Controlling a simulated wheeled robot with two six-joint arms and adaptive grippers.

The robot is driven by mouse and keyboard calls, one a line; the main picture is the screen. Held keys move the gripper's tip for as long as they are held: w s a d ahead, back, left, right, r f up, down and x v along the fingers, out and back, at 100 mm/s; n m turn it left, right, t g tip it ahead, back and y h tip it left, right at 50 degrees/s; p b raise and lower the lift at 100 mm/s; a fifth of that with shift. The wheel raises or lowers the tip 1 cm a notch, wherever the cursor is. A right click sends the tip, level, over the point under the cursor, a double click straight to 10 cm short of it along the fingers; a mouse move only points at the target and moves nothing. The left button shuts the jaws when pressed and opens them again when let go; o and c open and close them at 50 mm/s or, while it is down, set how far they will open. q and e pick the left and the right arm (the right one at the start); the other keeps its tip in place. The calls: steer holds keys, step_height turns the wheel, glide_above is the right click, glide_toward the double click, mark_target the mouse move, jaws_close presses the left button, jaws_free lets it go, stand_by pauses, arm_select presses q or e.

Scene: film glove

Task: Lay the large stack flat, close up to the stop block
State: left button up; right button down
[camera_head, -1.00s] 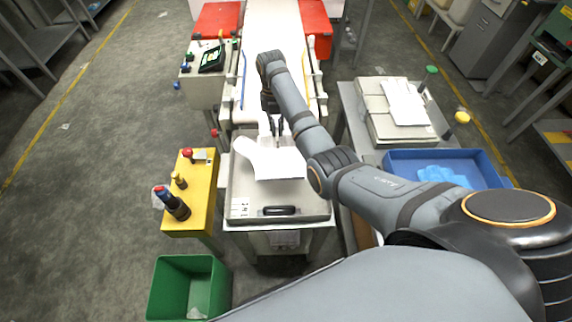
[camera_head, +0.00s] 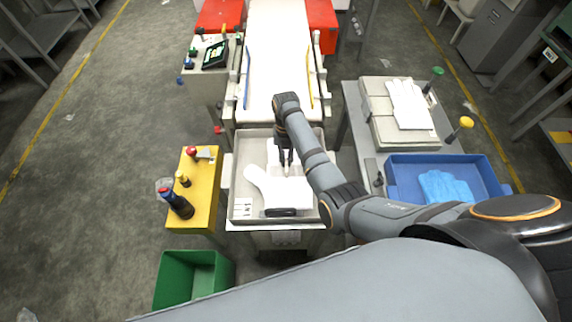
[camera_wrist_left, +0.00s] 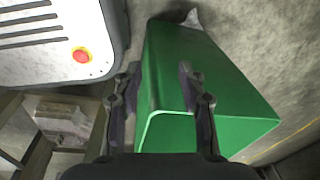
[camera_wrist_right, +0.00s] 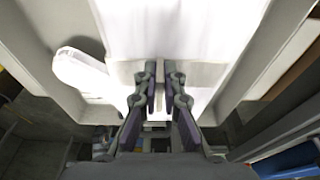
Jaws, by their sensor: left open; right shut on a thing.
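The large stack (camera_head: 287,191) is white and glove-shaped, with a thumb-like part sticking out to the upper left. It is in or just over the grey tray (camera_head: 236,205), its near edge close to the tray's front wall. My right gripper (camera_head: 286,168) points down and is shut on the stack. The right wrist view shows its fingertips (camera_wrist_right: 160,75) together at the stack (camera_wrist_right: 165,30). I cannot tell whether the stack lies fully flat. I cannot identify the stop block for certain. My left gripper (camera_wrist_left: 157,85) is open and empty above a green bin (camera_wrist_left: 205,80).
A white conveyor (camera_head: 277,60) runs away behind the tray. A yellow stand (camera_head: 204,210) with buttons is left of it. On the right are a blue bin (camera_head: 400,190) with a blue glove and a grey block (camera_head: 375,115) with a white glove. The green bin (camera_head: 220,275) stands front left.

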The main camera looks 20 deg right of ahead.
mark_target(286, 159)
arm_select(q)
steer(key=shift+w+f, duration=0.2)
steer(key=shift+w, duration=0.15)
arm_select(e)
steer(key=shift+w+x, duration=0.2)
steer(key=shift+x, duration=0.7)
steer(key=shift+w+x, duration=0.15)
steer(key=shift+x, duration=0.7)
arm_select(q)
steer(key=shift+b, duration=0.3)
arm_select(e)
steer(key=shift+s+d+f, duration=0.1)
steer(key=shift+f, duration=0.1)
steer(key=c, duration=1.5)
jaws_free()
steer(key=shift+r, duration=0.1)
arm_select(q)
steer(key=shift+s, duration=0.1)
arm_select(e)
steer(key=v, duration=1.2)
